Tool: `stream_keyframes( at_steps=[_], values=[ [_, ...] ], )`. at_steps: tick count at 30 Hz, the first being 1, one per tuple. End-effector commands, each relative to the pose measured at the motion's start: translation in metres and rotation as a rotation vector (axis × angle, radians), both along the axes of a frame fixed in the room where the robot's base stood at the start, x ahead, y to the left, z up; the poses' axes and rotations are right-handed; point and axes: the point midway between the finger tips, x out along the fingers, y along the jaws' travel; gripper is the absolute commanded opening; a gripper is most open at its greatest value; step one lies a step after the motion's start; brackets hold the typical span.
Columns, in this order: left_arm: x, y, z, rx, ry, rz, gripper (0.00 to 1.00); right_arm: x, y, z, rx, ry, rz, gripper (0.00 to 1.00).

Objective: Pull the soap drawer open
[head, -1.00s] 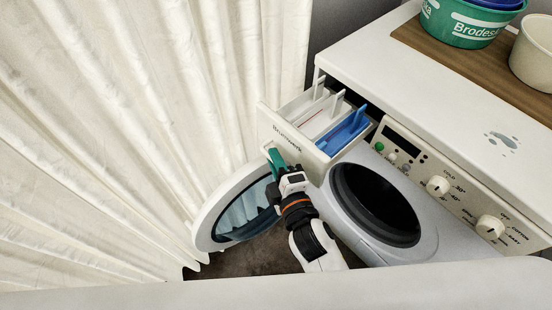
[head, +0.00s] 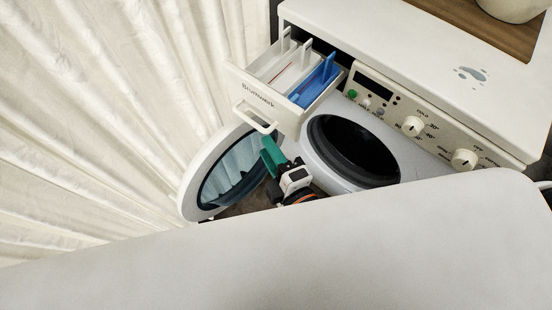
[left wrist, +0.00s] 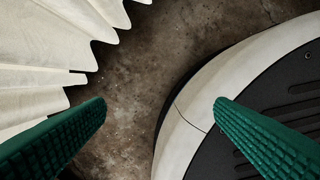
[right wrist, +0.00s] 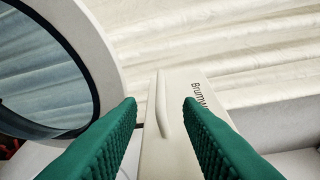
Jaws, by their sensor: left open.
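The soap drawer (head: 285,85) stands pulled out of the washing machine (head: 450,75), showing white compartments and a blue one. Its pale loop handle (head: 252,118) is on the drawer front. My right gripper (head: 270,155) is just below the handle in the head view, apart from it. In the right wrist view its green fingers are spread and empty, with the handle (right wrist: 162,105) showing beyond the gap. My left gripper (left wrist: 160,103) is open and empty over the floor in the left wrist view; the head view does not show it.
The round door (head: 225,180) stands open below the drawer, beside the dark drum opening (head: 355,150). A pale curtain (head: 110,110) hangs close on the left. A wooden board (head: 480,20) with a pale pot (head: 515,8) lies on top. A broad pale surface fills the head view's foreground.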

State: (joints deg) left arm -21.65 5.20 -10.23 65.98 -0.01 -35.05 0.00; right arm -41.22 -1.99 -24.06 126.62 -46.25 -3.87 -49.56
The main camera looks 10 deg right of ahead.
Motion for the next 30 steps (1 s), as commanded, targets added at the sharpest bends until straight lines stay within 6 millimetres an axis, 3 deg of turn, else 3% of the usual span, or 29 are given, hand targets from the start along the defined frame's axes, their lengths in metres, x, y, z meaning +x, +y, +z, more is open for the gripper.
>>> stream_keyframes(
  at_steps=[7,26,30],
  values=[
    [0.002,-0.002,0.005,-0.001,0.0,0.002,0.78,-0.022,-0.006,0.002,0.001,0.0,-0.001,0.33],
    [0.008,0.0,0.007,0.001,-0.007,0.003,0.78,-0.024,-0.007,0.002,0.0,-0.001,0.0,0.33],
    [0.01,0.001,0.007,0.002,-0.01,0.003,0.78,-0.023,-0.007,-0.019,0.03,0.055,-0.006,0.33]
  ],
)
